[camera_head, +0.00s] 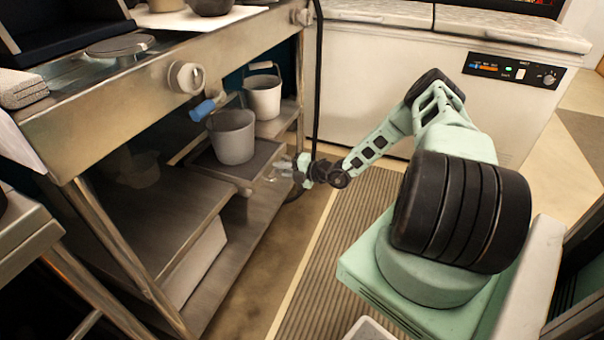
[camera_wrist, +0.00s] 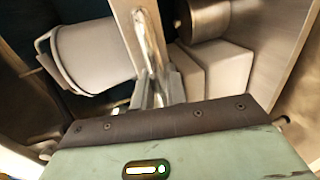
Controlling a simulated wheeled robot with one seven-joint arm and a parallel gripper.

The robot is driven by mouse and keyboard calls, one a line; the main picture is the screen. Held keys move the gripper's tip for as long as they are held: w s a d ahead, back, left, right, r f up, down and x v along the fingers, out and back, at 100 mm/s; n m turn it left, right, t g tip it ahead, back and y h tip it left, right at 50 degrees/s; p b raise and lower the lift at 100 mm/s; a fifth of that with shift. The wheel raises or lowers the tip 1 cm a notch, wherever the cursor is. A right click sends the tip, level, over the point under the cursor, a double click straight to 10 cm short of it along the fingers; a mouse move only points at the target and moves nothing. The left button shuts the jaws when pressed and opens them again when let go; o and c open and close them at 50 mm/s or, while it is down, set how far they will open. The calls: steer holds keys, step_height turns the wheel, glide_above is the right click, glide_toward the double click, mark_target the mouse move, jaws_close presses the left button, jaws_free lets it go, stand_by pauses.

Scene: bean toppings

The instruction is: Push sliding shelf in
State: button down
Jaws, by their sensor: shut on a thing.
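The sliding shelf (camera_head: 222,172) is a dark tray with a metal rim, under the steel counter at the left of the head view. It juts out towards the aisle. A grey bucket (camera_head: 233,137) stands upright on it. My gripper (camera_head: 283,169) is at the shelf's front right edge, with its fingers shut on the shelf handle. In the wrist view my gripper (camera_wrist: 158,92) meets a shiny metal bar (camera_wrist: 139,35), which looks like the shelf's front edge or handle. The grey bucket (camera_wrist: 92,52) is left of it. The exact grip contact is partly hidden.
A second bucket (camera_head: 263,97) stands behind the first. A blue-handled tap (camera_head: 203,109) hangs above the shelf. A counter leg (camera_head: 300,85) and black hose (camera_head: 317,80) are close behind my gripper. A white freezer (camera_head: 400,95) stands at the back.

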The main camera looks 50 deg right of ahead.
mark_target(265, 162)
steer(key=shift+r+x, duration=0.2)
steer(key=shift+x, duration=0.8)
steer(key=shift+r+x, duration=0.25)
steer(key=shift+x, duration=0.75)
steer(key=shift+r+x, duration=0.2)
steer(key=shift+x, duration=0.8)
steer(key=shift+w+a, duration=0.15)
steer(key=shift+w, duration=0.05)
steer(key=c, duration=1.8)
jaws_free()
steer(key=shift+o, duration=0.2)
steer(key=shift+r, duration=0.1)
steer(key=p+v, duration=0.1)
steer(key=v, duration=1.6)
steer(key=shift+s+d, duration=0.25)
